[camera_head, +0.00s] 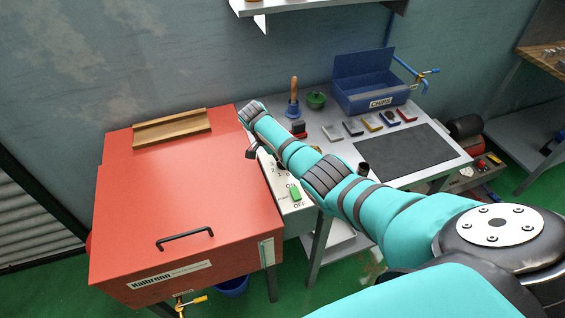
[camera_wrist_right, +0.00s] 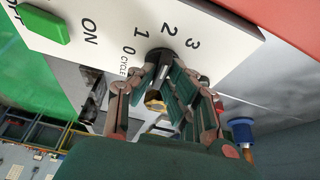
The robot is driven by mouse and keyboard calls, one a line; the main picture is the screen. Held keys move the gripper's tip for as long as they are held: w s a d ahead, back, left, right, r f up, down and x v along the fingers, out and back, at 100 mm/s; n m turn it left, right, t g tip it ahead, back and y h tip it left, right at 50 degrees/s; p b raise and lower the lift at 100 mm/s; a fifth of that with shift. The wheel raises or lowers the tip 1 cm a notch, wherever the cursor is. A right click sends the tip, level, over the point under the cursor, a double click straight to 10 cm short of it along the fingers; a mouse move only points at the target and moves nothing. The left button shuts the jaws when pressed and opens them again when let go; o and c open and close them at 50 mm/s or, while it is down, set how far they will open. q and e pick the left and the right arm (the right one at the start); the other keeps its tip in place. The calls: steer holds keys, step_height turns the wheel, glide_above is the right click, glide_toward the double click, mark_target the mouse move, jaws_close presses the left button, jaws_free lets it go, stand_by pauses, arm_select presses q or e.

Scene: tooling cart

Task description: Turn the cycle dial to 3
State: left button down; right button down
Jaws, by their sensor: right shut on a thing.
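The cycle dial (camera_wrist_right: 160,56) is a black knob on a white panel (camera_wrist_right: 100,32), marked CYCLE with 0, 1, 2 and 3 around it. My right gripper (camera_wrist_right: 163,88) is shut on the dial, with a finger on each side. The fingers cover much of the knob, and I cannot tell which number it points to. My left gripper is not in view.
A green ON/OFF switch (camera_head: 295,193) sits on the same panel.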

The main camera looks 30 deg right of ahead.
steer(key=m+b, duration=0.1)
steer(key=b, duration=0.1)
steer(key=m+g+b, duration=0.1)
steer(key=m, duration=0.1)
steer(key=m+g+b, duration=0.1)
steer(key=b, duration=0.1)
steer(key=shift+w+f+m+y+b, duration=0.1)
steer(key=shift+f+m+y+b, duration=0.2)
steer(key=shift+m+y, duration=0.1)
steer(key=shift+d+r+m+y+b, duration=0.1)
steer(key=shift+r+m+y+b, duration=0.2)
steer(key=shift+m+b, duration=0.7)
steer(key=c, duration=1.4)
jaws_free()
steer(key=shift+o, duration=0.2)
steer(key=shift+w+r, duration=0.1)
steer(key=shift+r, duration=0.15)
steer(key=v, duration=1.1)
steer(key=shift+w+r, duration=0.2)
steer(key=shift+s+f, duration=0.1)
steer(key=shift+f, duration=0.05)
